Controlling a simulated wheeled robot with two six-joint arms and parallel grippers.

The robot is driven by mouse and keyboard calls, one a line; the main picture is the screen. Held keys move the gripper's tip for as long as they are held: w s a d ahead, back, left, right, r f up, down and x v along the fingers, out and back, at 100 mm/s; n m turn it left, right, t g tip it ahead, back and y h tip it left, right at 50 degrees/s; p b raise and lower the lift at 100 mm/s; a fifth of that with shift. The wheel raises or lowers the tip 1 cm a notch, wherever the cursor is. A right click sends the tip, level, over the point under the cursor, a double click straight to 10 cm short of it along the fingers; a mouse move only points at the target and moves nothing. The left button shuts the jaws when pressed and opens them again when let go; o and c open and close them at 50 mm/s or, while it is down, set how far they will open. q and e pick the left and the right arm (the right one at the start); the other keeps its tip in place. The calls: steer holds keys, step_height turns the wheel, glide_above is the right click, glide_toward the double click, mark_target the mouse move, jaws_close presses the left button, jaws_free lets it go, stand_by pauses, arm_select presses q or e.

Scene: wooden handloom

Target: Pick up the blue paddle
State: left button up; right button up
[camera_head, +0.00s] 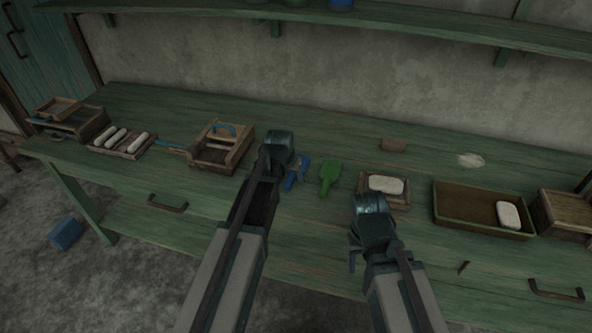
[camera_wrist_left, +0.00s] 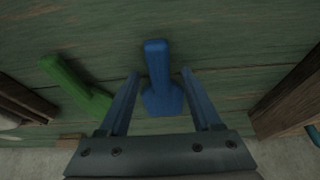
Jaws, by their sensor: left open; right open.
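The blue paddle (camera_head: 291,184) lies on the green table, partly hidden behind my left gripper in the head view. In the left wrist view the blue paddle (camera_wrist_left: 157,78) lies between the two fingers, its handle pointing away from the gripper base. My left gripper (camera_wrist_left: 160,75) is open, with one finger on each side of the paddle and no visible contact. Its height above the table is hard to tell. In the head view my left gripper (camera_head: 296,173) is over the paddle. My right gripper (camera_head: 354,250) is open and empty near the table's front edge.
A green paddle (camera_head: 328,176) lies right of the blue one; it also shows in the left wrist view (camera_wrist_left: 75,86). A wooden box (camera_head: 218,163) stands to the left. A small tray (camera_head: 397,203) with a white bar and a larger tray (camera_head: 470,222) are at right.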

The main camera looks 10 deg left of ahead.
arm_select(q)
steer(key=shift+f, duration=0.15)
arm_select(e)
steer(key=shift+f, duration=0.1)
arm_select(q)
jaws_close()
steer(key=shift+r, duration=0.2)
arm_select(e)
steer(key=shift+r, duration=0.2)
